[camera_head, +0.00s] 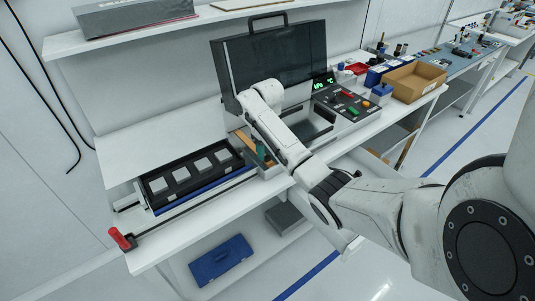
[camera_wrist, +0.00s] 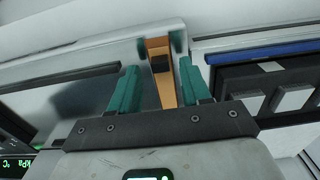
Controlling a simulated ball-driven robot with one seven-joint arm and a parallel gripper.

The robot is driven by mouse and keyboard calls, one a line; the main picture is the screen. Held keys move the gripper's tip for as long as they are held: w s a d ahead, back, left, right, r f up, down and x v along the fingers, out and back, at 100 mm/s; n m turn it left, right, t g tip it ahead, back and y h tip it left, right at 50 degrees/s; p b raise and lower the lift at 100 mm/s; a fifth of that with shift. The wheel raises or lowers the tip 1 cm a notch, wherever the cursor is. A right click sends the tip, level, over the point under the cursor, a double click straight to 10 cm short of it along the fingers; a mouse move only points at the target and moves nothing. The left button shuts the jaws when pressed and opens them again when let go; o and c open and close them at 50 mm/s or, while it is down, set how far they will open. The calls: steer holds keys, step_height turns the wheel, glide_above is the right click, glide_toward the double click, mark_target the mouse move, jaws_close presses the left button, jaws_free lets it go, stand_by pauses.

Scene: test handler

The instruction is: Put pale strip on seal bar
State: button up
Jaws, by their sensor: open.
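My gripper (camera_wrist: 160,78) has two green fingers, spread apart, with nothing clamped between them. A tan-orange strip-like piece (camera_wrist: 160,72) with a dark band shows between the fingers in the wrist view, with gaps on both sides. In the head view a tan piece (camera_head: 244,141) lies just left of my gripper (camera_head: 261,151); I cannot tell whether it is the pale strip. The machine with a raised dark lid (camera_head: 275,58) stands behind my arm. Its open chamber (camera_head: 318,122) is partly hidden by my arm, and I cannot make out the seal bar.
A black tray with several pale squares (camera_head: 187,176) lies left of my gripper. A red-handled lever (camera_head: 121,238) is at the bench's front left. A control panel (camera_head: 352,103) and a cardboard box (camera_head: 416,82) are to the right. The back-left bench top is bare.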

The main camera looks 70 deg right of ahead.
step_height(320, 180, up, 10)
steer(key=p, duration=0.3)
steer(key=shift+r, duration=0.25)
